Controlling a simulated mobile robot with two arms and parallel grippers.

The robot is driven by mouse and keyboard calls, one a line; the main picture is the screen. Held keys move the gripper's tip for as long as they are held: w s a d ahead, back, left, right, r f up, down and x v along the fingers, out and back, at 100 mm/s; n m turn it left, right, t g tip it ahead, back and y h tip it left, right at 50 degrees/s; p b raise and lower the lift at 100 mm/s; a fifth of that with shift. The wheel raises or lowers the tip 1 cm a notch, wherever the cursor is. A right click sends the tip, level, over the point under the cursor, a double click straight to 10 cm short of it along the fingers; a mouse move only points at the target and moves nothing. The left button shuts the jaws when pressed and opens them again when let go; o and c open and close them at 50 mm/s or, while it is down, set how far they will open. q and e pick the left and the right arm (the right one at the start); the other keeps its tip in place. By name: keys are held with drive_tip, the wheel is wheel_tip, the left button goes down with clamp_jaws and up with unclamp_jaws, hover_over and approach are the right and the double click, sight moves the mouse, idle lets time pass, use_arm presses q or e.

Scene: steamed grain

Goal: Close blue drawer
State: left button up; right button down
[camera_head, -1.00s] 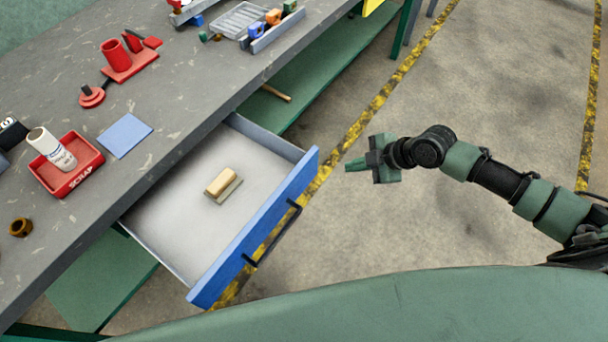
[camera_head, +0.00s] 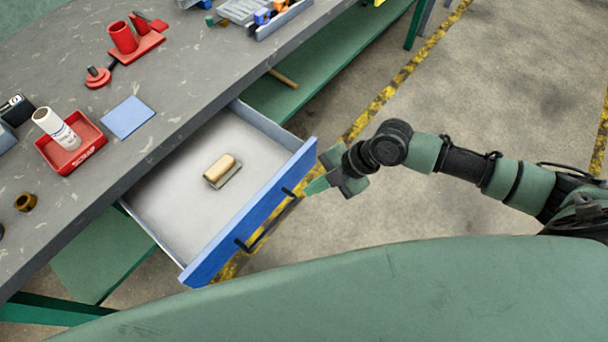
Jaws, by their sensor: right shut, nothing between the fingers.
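The blue drawer (camera_head: 218,256) stands pulled out from under the grey workbench, with its blue front facing the lower right. A black bar handle (camera_head: 268,226) is on that front. My right gripper (camera_head: 312,188) is shut and empty, just to the right of the drawer front near the handle's far end. I cannot tell whether it touches the front or handle. My left gripper is not in view.
The workbench top (camera_head: 180,80) holds a red scrap bin (camera_head: 92,150) with a white bottle, a blue square (camera_head: 127,117) and red fixtures (camera_head: 135,45). A green lower shelf (camera_head: 310,75) runs below. The floor to the right is clear.

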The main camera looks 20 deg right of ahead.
sight(291, 187)
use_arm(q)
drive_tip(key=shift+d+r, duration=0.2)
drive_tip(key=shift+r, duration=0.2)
use_arm(e)
drive_tip(key=shift+w+a+r, duration=0.1)
drive_tip(key=shift+w+a, duration=0.35)
drive_tip(key=shift+w, duration=0.25)
drive_tip(key=shift+w+a+r, duration=0.1)
drive_tip(key=shift+w+a, duration=0.3)
drive_tip(key=shift+w, duration=0.3)
